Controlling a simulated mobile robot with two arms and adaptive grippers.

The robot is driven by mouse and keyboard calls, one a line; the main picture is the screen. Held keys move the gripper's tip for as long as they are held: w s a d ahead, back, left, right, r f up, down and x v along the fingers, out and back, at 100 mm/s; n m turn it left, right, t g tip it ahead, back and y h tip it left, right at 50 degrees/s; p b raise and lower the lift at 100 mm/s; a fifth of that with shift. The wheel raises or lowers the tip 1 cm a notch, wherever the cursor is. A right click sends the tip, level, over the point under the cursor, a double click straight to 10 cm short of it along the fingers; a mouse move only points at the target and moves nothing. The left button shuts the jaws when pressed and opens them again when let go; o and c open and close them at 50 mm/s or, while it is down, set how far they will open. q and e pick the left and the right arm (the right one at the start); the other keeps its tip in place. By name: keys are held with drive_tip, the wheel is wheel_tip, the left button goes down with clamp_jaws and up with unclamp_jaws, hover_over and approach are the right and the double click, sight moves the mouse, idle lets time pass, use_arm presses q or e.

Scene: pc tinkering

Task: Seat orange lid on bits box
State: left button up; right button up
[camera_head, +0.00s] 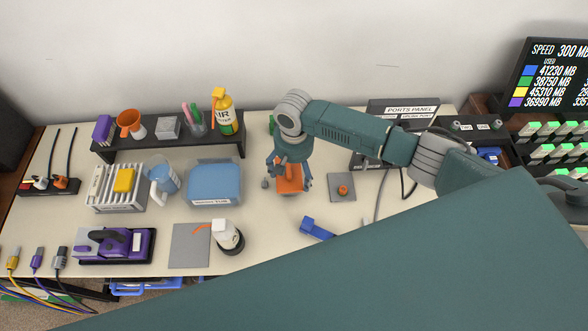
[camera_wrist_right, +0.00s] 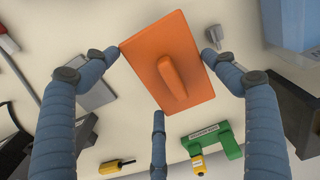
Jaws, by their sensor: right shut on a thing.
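The orange lid (camera_head: 290,184) is a flat rectangle with a raised bar handle, seen clearly in the right wrist view (camera_wrist_right: 160,55). My right gripper (camera_head: 289,177) hangs over the lid near the middle of the table. In the right wrist view my right gripper (camera_wrist_right: 160,62) has two fingers at opposite edges of the lid and a third below its handle; it is shut on the lid. I cannot make out the bits box; the lid and fingers cover what lies beneath, so I cannot tell whether the lid touches a box. My left gripper is not in view.
A blue tub (camera_head: 214,184) stands left of my right gripper. A grey square plate (camera_head: 342,194) with an orange knob lies to the right. A black shelf (camera_head: 165,145) with bottles and cups stands behind. A blue tool (camera_head: 316,230) lies in front.

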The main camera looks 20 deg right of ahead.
sight(294, 174)
drive_tip(key=shift+f, duration=0.5)
drive_tip(key=o, duration=0.8)
drive_tip(key=shift+o, duration=0.3)
drive_tip(key=shift+o, duration=0.9)
wheel_tip(294, 174, up, 6)
drive_tip(key=p, duration=0.6)
drive_tip(key=shift+f, duration=0.15)
drive_tip(key=shift+r+p, duration=0.45)
drive_tip(key=shift+r, duration=0.75)
